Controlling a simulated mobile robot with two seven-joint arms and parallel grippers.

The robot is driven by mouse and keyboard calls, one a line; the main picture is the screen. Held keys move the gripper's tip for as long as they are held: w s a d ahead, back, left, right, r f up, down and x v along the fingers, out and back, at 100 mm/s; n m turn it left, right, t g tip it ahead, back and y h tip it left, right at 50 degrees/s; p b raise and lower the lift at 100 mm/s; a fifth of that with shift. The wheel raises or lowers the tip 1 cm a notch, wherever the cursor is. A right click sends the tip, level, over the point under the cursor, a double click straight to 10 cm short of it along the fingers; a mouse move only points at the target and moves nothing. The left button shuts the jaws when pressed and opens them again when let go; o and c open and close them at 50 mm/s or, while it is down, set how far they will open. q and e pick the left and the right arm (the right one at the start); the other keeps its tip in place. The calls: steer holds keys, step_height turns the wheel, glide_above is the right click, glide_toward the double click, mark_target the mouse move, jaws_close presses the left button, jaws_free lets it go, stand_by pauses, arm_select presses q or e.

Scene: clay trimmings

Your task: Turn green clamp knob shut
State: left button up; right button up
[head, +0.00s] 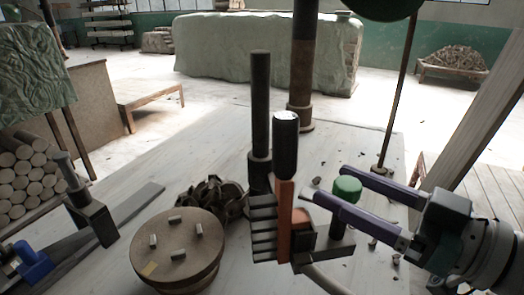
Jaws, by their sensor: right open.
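The green knob (347,188) is a short round cap at the right of the dark clamp body (335,243), near the table's right side. My right gripper (325,186) reaches in from the right with its two purple fingers apart. In the picture the knob shows between the fingers, near their tips. The near finger covers the knob's lower part. I cannot tell whether either finger touches it. My left gripper is not in view.
An orange upright bar with a black handle (286,145) and a dark post (261,105) stand left of the knob. A round wooden board (178,262) with small pegs sits at front left. A blue tool (35,262) lies further left. Dark crumbs (372,243) lie at right.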

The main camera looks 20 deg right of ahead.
steer(key=shift+w+a, duration=0.1)
steer(key=shift+w, duration=0.05)
steer(key=shift+c, duration=0.4)
jaws_close()
